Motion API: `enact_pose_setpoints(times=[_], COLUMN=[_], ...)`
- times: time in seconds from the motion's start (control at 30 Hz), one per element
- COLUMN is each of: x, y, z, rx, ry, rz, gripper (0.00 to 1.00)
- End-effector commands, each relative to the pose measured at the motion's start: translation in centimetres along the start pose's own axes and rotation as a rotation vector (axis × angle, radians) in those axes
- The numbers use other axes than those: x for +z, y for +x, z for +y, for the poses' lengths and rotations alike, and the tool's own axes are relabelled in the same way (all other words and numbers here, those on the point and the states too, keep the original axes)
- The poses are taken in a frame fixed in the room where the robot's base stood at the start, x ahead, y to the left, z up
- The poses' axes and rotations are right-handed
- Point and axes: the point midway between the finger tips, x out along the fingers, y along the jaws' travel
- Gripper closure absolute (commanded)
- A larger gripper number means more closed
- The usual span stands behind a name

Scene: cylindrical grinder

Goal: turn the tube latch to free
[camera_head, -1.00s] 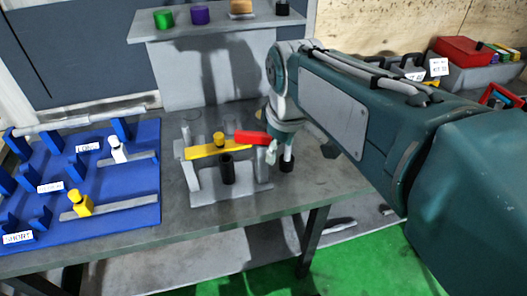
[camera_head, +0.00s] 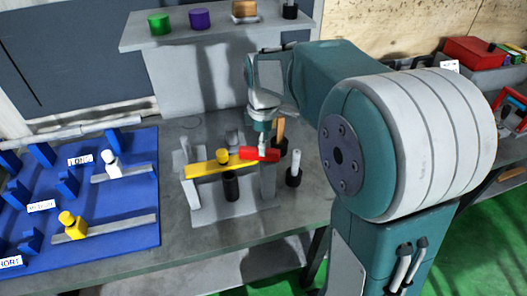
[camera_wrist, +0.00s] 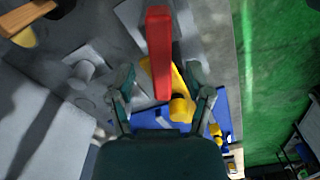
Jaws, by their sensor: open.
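The latch is a yellow bar (camera_head: 207,168) with a red handle (camera_head: 259,153) at its right end and a yellow knob (camera_head: 223,156) on top. It lies across a grey fixture (camera_head: 235,211), with a black cylinder (camera_head: 231,186) below the bar. My gripper (camera_head: 261,141) is at the handle, pointing down from behind it in the head view. In the wrist view my gripper (camera_wrist: 162,98) is open, with the red handle (camera_wrist: 159,52) seen between and ahead of its fingers. Nothing is held. Contact with the handle cannot be told.
A blue board (camera_head: 120,215) with labelled holders and a white and a yellow knobbed piece fills the table's left. A white peg in a black base (camera_head: 294,168) stands close right of the fixture. A grey shelf (camera_head: 215,33) with coloured cylinders is behind.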

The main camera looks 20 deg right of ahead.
Motion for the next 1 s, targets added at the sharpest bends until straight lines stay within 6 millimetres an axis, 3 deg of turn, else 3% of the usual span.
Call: enact_pose_setpoints(times=[0.2,0.57,0.67,0.7,0.73,1.0], x=[0.0,0.0,0.0,0.0,0.0,0.0], y=[2.9,3.6,3.6,3.6,3.6,3.6], z=[0.0,0.0,0.0,0.0,0.0,0.0], rx=[-0.001,0.001,0.001,0.001,0.001,0.001], ry=[0.001,0.001,0.001,0.001,0.001,0.005], rz=[0.000,0.001,0.001,0.001,0.000,0.000], gripper=[0.34,0.34,0.74,0.92,1.00,1.00])
